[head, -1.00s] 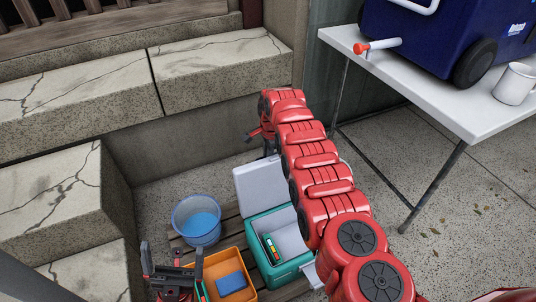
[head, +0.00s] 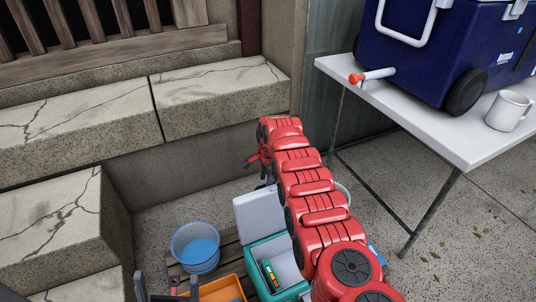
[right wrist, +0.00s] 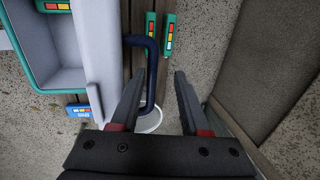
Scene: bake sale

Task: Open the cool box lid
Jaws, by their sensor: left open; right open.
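The teal cool box (head: 265,248) stands low on wooden slats in the head view, with its pale lid (head: 258,209) raised and the inside showing. In the right wrist view the box (right wrist: 28,62) is at the upper left, beside the lid (right wrist: 95,45). A dark blue handle (right wrist: 151,62) reaches from the lid's side into the picture between my right fingers. My right gripper (right wrist: 158,80) is open; I cannot tell whether it touches the handle. In the head view it is mostly hidden behind my arm. My left gripper (head: 167,287) is open at the bottom edge, partly cut off.
A blue tub (head: 197,246) and an orange crate (head: 222,289) are left of the box. Stone steps (head: 220,85) rise behind. A white table (head: 415,112) at right holds a large blue wheeled cooler (head: 415,70) and a white mug (head: 508,110). Green packs (right wrist: 168,35) lie near the handle.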

